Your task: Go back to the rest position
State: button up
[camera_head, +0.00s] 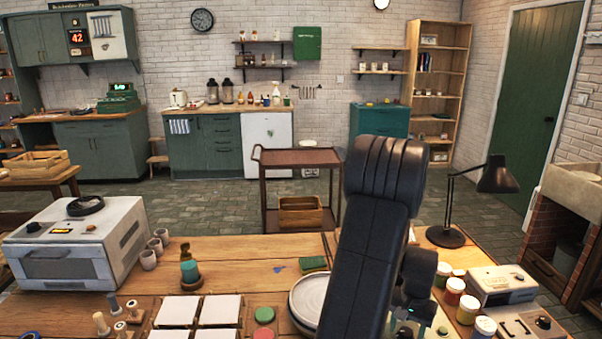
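My dark arm (366,255) stands up in front of the worktable and bends at its top. A further dark link of it (419,270) shows low behind it, to the right. My gripper's fingers are not visible, so I cannot see whether they hold anything. A white round plate (307,299) lies on the wooden table (225,254), and the arm covers its right part. Several square white tiles (220,309) lie left of the plate. A green paint disc (264,315) and a red one (262,333) sit between tiles and plate.
A kiln-like oven (75,245) stands at the table's left, with small cups (148,260) beside it. Several paint jars (455,290), a small white device (502,284) and a black lamp (446,237) crowd the right. A brown trolley (300,157) stands behind the table. Open floor lies beyond.

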jog(key=m+p, duration=0.2)
jog(key=m, duration=0.2)
jog(key=shift+r+m, duration=0.1)
jog(key=shift+m, duration=0.3)
jog(key=shift+m+p, duration=0.75)
jog(key=shift+m, duration=0.75)
